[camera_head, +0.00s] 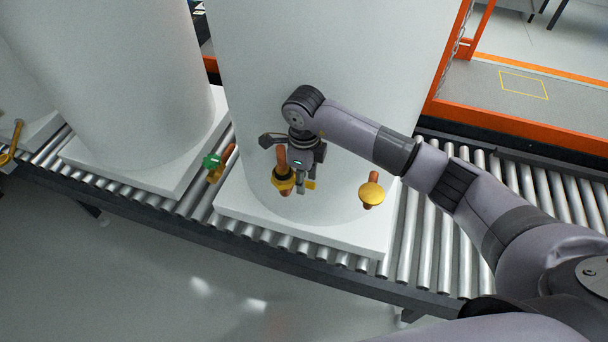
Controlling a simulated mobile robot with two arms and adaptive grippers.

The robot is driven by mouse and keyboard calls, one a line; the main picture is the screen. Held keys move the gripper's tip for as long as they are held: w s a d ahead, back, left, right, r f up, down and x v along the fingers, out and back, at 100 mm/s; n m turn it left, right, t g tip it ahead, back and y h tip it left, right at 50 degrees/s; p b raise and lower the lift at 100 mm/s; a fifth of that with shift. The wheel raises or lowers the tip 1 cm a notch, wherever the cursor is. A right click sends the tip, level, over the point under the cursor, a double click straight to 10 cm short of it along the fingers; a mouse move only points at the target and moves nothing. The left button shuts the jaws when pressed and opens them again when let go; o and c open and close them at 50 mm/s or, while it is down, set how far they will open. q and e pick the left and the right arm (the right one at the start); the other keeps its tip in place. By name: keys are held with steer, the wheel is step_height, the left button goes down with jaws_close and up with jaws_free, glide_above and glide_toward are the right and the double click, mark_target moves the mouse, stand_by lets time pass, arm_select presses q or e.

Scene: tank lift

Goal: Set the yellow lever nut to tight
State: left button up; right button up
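A yellow lever nut (283,184) sits on a copper-coloured pipe (282,158) at the foot of the middle white tank (330,60). A yellow piece, possibly its lever, shows just to the right, beside the gripper fingers. My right gripper (302,180) points down right beside the nut, in front of the tank. Its fingers are small and partly overlap the yellow parts, so I cannot tell whether they are open or shut, or touching the lever. My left gripper is not in view.
A round yellow cap on a second copper pipe (371,193) stands to the right. A green fitting (211,161) is to the left. The tank stands on a white base (300,232) on a roller conveyor (425,250). Another tank (120,80) stands left; an orange frame (520,118) is behind right.

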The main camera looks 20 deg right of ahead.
jaws_close()
stand_by(0.5)
stand_by(0.4)
